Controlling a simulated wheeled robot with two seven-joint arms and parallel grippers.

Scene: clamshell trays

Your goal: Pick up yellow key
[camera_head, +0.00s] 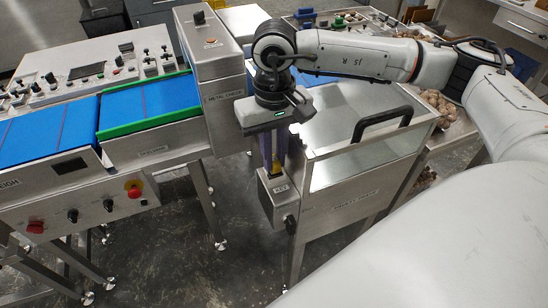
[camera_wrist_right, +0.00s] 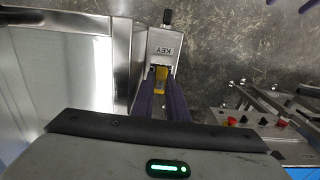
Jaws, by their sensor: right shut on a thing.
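The yellow key (camera_wrist_right: 161,74) shows between my right gripper's purple fingers in the right wrist view. It sits at the steel box labelled KEY (camera_wrist_right: 165,45), and I cannot tell whether it is still partly inside. In the head view, my right gripper (camera_head: 275,162) points down just above the same key box (camera_head: 280,190), fixed to the side of a steel cabinet. Its fingers are shut on the key, which is mostly hidden there by the fingers.
The steel cabinet (camera_head: 340,185) has a black handle (camera_head: 383,122) on its lid, right of the gripper. A metal checker (camera_head: 215,75) and blue conveyor belts (camera_head: 155,98) stand to the left. A red button (camera_head: 36,227) is on the conveyor's front panel.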

